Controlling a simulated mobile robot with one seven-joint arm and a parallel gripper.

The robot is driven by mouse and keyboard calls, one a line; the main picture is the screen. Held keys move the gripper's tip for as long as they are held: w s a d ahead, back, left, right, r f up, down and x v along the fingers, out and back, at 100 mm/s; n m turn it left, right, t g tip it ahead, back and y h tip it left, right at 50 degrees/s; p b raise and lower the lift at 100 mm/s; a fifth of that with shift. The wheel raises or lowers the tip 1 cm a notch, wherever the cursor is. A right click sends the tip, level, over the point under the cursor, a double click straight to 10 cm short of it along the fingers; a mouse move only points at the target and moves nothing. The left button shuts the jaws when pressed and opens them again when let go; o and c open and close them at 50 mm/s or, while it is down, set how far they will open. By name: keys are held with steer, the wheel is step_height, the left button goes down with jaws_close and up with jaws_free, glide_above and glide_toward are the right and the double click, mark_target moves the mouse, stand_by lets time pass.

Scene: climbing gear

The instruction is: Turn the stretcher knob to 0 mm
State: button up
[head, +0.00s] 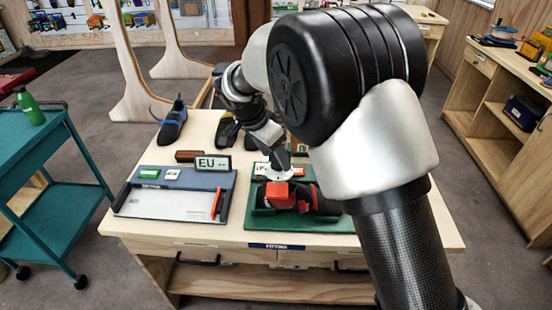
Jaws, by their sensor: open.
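A stretcher (318,200) in black and red lies on a green base (262,222) at the right of the fitting table. A bright red block at its left end looks like the knob (277,194), but it is small and I cannot read any mm scale on it. My gripper (275,177) comes down from behind, just above and behind the red block. It is open. Its fingertips are hard to make out, and I cannot tell whether they touch the block. My arm hides the right end of the stretcher and base.
A grey-blue measuring board (178,205) with a red slider and an EU sign (212,163) lies left on the table (130,228). A dark shoe (172,124) stands behind it. A teal cart (30,150) stands left, wooden shelving (500,100) right.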

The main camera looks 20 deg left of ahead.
steer(key=shift+x, duration=0.95)
steer(key=shift+c, duration=0.3)
steer(key=c, duration=1)
steer(key=shift+f+n+b, duration=0.1)
steer(key=shift+n+b, duration=0.2)
steer(key=shift+b, duration=0.05)
